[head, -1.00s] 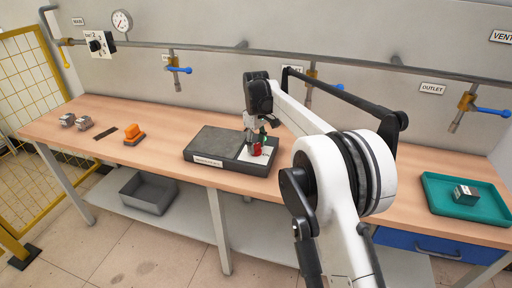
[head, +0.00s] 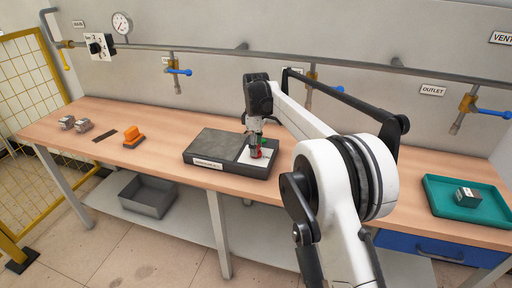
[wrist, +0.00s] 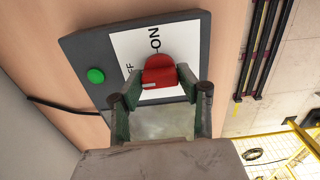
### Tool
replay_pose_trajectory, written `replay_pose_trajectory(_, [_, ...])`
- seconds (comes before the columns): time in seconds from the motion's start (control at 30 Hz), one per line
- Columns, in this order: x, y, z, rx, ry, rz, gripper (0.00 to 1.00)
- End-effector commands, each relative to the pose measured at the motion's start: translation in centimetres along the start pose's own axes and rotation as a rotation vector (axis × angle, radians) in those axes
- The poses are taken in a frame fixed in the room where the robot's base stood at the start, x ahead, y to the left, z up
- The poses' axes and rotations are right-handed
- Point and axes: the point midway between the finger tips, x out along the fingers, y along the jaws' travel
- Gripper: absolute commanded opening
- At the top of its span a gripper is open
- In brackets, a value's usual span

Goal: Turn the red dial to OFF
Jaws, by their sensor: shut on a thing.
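The induction heater (head: 215,147) is a dark grey box on the bench with a white panel at its right end. The red dial (wrist: 158,72) sits on that panel, between an "ON" label and a partly hidden label ending in "FF". My gripper (wrist: 157,88) has its two green-padded fingers on either side of the dial and is shut on it. A short white mark shows on the dial's near edge; I cannot tell its exact setting. In the head view my gripper (head: 254,149) points down at the panel and partly hides the dial.
A green button (wrist: 96,75) is beside the panel. On the bench are an orange item (head: 133,134), small metal blocks (head: 75,124) and, at right, a teal tray (head: 440,190) with a block. A pipe with valves runs along the wall behind.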

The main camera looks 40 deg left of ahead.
Motion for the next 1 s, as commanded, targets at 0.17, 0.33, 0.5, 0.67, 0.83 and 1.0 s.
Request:
replay_pose_trajectory(0.17, [-0.1,0.0,0.0,-0.001,0.000,0.001,0.09])
replay_pose_trajectory(0.33, [-0.1,0.0,0.0,0.000,0.000,0.001,0.51])
replay_pose_trajectory(0.5, [0.0,0.0,0.0,0.000,0.000,0.000,0.54])
replay_pose_trajectory(0.67, [-0.2,0.0,0.0,0.001,0.000,0.000,0.54])
replay_pose_trajectory(0.83, [-2.1,0.0,0.0,0.001,0.000,0.000,0.54])
replay_pose_trajectory(1.0, [-5.4,0.0,0.0,0.001,0.000,0.000,0.54])
